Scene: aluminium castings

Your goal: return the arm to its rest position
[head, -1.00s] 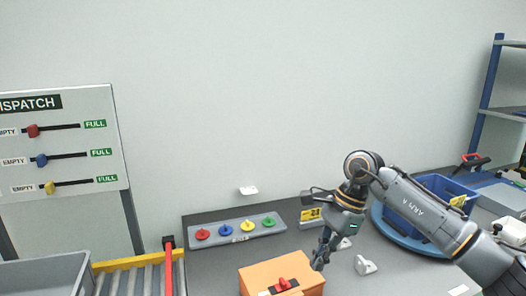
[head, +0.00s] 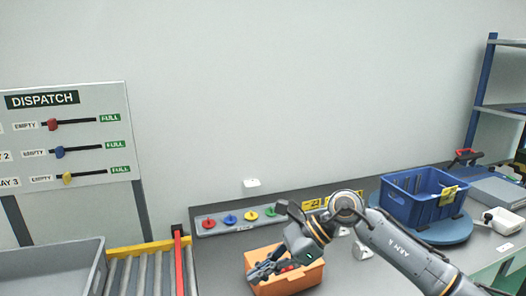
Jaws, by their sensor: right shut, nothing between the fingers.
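My right arm (head: 395,248) comes in from the lower right and bends down toward the orange box. My right gripper (head: 258,273) is shut and empty, pointing left over the orange box (head: 300,284). The gripper and wrist hide much of the box's top; a small red part shows behind the fingers. I cannot tell whether the fingers touch the box. My left gripper is not in view.
A strip of coloured knobs (head: 239,228) lies behind the box. A blue crate (head: 408,207) stands on a round blue turntable (head: 450,233) at right. A roller conveyor (head: 147,275) with a red bar (head: 180,262) and a grey bin (head: 50,275) are at left.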

